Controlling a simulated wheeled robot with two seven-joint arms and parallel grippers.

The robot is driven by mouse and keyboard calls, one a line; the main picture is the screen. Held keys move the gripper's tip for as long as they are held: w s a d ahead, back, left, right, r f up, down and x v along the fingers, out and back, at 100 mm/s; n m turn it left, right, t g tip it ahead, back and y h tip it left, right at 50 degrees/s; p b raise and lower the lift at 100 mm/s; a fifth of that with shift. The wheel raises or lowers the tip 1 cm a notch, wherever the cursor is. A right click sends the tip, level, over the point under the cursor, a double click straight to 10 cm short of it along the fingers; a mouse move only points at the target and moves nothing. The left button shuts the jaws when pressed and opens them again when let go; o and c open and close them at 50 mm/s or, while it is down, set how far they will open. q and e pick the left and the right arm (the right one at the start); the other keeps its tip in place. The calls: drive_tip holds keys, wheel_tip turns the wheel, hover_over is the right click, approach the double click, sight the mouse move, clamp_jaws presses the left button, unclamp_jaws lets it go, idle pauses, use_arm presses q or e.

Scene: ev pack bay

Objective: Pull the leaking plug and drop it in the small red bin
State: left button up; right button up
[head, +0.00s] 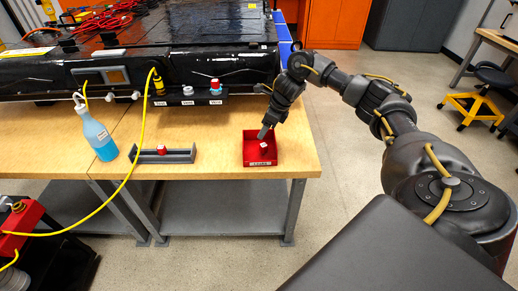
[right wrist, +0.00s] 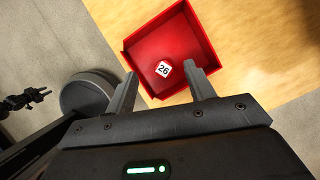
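The small red bin (head: 246,158) sits at the right front of the wooden table. A plug with a white top marked 26 (right wrist: 164,69) lies inside the bin, and it also shows in the head view (head: 263,146). My right gripper (head: 264,132) is just above the bin; in the right wrist view its two fingers (right wrist: 163,92) are wide apart with nothing between them. My left gripper (right wrist: 40,95) is small at the left of the right wrist view, fingers apart and empty.
A grey rack (head: 180,156) holds a red plug (head: 161,149). A blue spray bottle (head: 99,136) stands left of it. A yellow cable (head: 143,140) hangs across the table's front from the black battery pack (head: 140,70). Bare wood lies between rack and bin.

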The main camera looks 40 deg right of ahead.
drive_tip(key=p+v, duration=0.1)
drive_tip(key=v, duration=1)
drive_tip(key=shift+f, duration=0.15)
idle(0.3)
